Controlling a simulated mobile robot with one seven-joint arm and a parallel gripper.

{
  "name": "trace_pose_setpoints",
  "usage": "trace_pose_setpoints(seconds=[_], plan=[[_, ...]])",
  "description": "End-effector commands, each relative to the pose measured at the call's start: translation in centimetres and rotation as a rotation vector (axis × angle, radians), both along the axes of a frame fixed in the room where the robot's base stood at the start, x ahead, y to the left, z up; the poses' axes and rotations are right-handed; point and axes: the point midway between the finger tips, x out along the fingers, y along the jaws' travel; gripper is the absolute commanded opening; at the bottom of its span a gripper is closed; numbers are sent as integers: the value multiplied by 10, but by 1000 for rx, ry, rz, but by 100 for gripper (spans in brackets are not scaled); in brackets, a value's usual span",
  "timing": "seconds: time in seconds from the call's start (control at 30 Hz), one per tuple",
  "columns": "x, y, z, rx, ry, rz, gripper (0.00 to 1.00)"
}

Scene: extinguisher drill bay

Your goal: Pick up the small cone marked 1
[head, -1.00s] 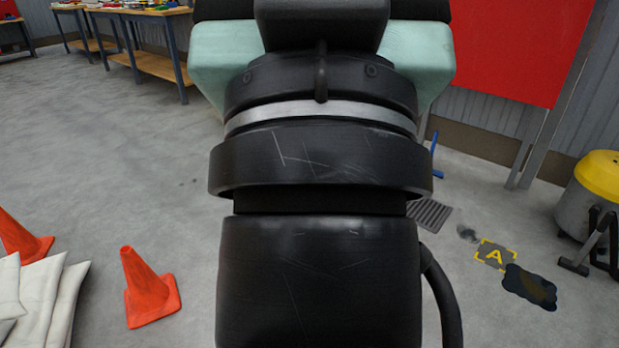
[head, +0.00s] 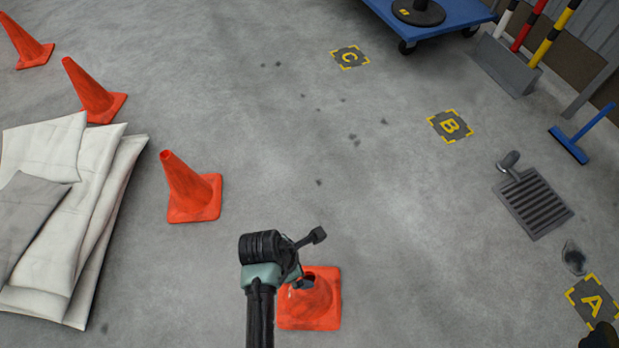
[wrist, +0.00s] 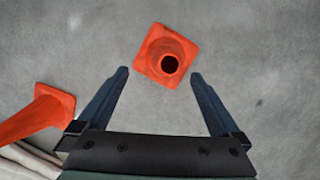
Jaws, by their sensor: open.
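A small orange cone (head: 320,308) stands upright on the floor at the bottom centre of the head view, partly covered by my gripper (head: 311,260). In the wrist view the same cone (wrist: 151,56) is seen from above, with its dark top hole facing me. My gripper (wrist: 159,75) is open and empty above the floor. The cone lies just beyond the fingertips, roughly centred between them, and I see no contact. I can read no number on any cone, so I cannot tell which is marked 1.
Other orange cones stand up and to the left, the nearest one (head: 192,190) beside a stack of pale folded sheets (head: 110,190). Floor marks A (head: 592,303), B (head: 450,126) and C (head: 350,57), a drain grate (head: 533,203) and a blue trolley (head: 455,12) lie right. Mid-floor is clear.

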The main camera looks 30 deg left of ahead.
Motion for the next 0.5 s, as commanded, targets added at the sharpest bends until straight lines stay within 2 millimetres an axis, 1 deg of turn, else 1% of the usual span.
trace_pose_setpoints(seconds=[0.03, 0.1, 0.3, 0.4, 0.5], plan=[[-7, -2, -9, -18, 23, 23, 100], [-10, -5, -21, -29, 37, 37, 100], [-2, -11, -60, -28, 36, 38, 100], [2, -13, -73, -27, 34, 38, 100], [5, -15, -81, -26, 33, 38, 100]])
